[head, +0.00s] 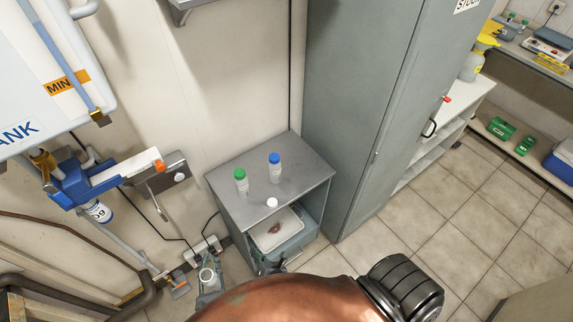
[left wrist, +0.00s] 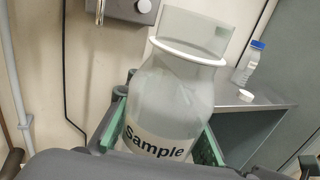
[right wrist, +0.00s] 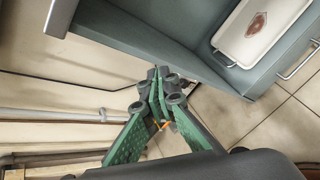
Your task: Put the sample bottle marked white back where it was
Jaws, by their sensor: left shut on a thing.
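My left gripper (head: 208,279) is low at the left of the grey cabinet in the head view. In the left wrist view its green fingers (left wrist: 165,140) are shut around a clear bottle labelled "Sample" (left wrist: 178,95), tilted slightly in that view. Its neck has a white ring and no cap shows on it. A white cap (head: 272,203) lies on the cabinet top near the front edge; it also shows in the left wrist view (left wrist: 245,96). My right gripper (right wrist: 158,85) is empty, its fingertips together, beside the cabinet front.
The grey cabinet (head: 258,172) carries a green-capped bottle (head: 241,182) and a blue-capped bottle (head: 275,168). A tall grey locker (head: 358,110) stands at right; a tank and blue valve (head: 90,187) at left. The cabinet top has free room.

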